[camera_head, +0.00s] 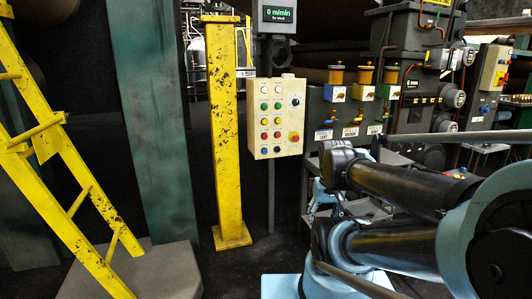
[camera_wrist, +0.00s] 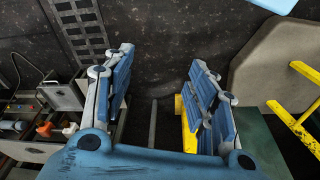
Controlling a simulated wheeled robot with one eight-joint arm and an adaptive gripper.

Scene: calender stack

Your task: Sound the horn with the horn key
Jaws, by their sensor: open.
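A cream control panel (camera_head: 277,118) stands on a thin grey post in the head view, facing me. It carries columns of small buttons in white, green, red and other colours, a black knob (camera_head: 295,100) and a larger red button (camera_head: 294,136). The labels are too small to read, so I cannot tell which is the horn key. My gripper (camera_wrist: 160,62) is open and empty in the wrist view, its two blue padded fingers wide apart above the dark floor. I cannot make out the gripper in the head view, where my arm fills the lower right.
A yellow post (camera_head: 226,140) stands just left of the panel, a green column (camera_head: 150,110) and a yellow ladder (camera_head: 85,185) farther left. A display (camera_head: 278,14) above reads 0 m/min. Right of the panel is a bench cabinet (camera_head: 345,115) with orange-topped fittings.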

